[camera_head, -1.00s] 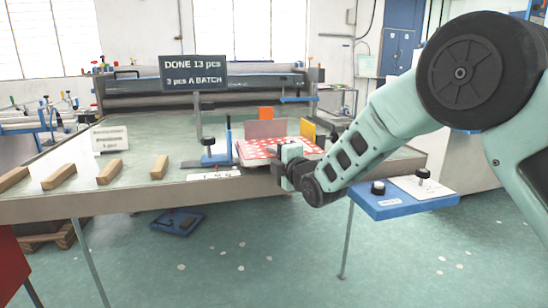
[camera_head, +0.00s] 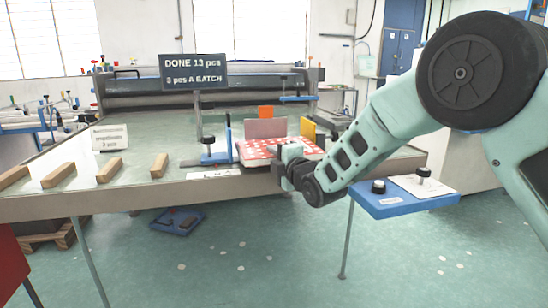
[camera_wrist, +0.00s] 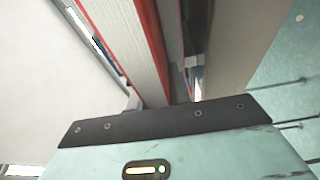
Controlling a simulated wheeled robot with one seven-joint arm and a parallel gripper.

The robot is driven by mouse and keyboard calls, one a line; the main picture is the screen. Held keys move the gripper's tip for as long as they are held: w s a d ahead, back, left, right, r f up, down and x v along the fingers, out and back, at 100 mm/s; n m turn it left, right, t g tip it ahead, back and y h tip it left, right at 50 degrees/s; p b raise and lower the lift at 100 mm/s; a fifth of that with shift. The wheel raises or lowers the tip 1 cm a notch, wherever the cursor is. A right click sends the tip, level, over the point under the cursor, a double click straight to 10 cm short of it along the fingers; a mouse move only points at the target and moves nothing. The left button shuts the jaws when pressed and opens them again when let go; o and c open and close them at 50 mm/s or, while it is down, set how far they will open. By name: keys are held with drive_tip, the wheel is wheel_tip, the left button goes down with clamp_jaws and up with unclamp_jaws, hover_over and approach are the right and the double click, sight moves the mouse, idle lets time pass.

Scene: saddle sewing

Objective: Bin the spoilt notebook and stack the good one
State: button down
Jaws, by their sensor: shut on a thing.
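A red-and-white patterned notebook (camera_head: 254,149) lies at the front edge of the green table, right of a blue clamp-like stand. My gripper (camera_head: 283,163) is at its front edge, shut on it. In the wrist view, a pale page block with red cover edges (camera_wrist: 125,40) runs up from my gripper (camera_wrist: 165,105). A second pale block (camera_wrist: 238,45) is beside it. The fingertips are mostly hidden, and I cannot tell whether this notebook is spoilt or good.
A board (camera_head: 193,72) reads "DONE 13 pcs, 3 pcs A BATCH". Several wooden blocks (camera_head: 109,170) line the table's left front. A blue stand (camera_head: 215,152) is left of the notebook. A blue shelf with black knobs (camera_head: 400,200) juts out at right. A red surface (camera_head: 12,275) shows at lower left.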

drive_tip(key=c, duration=1.2)
unclamp_jaws()
drive_tip(key=shift+f, duration=0.1)
drive_tip(key=shift+f+b, duration=0.1)
drive_tip(key=shift+b, duration=0.35)
drive_tip(key=s+d+b, duration=0.2)
drive_tip(key=s+b, duration=0.2)
drive_tip(key=s, duration=0.5)
drive_tip(key=shift+s+d, duration=0.3)
drive_tip(key=shift+d, duration=0.1)
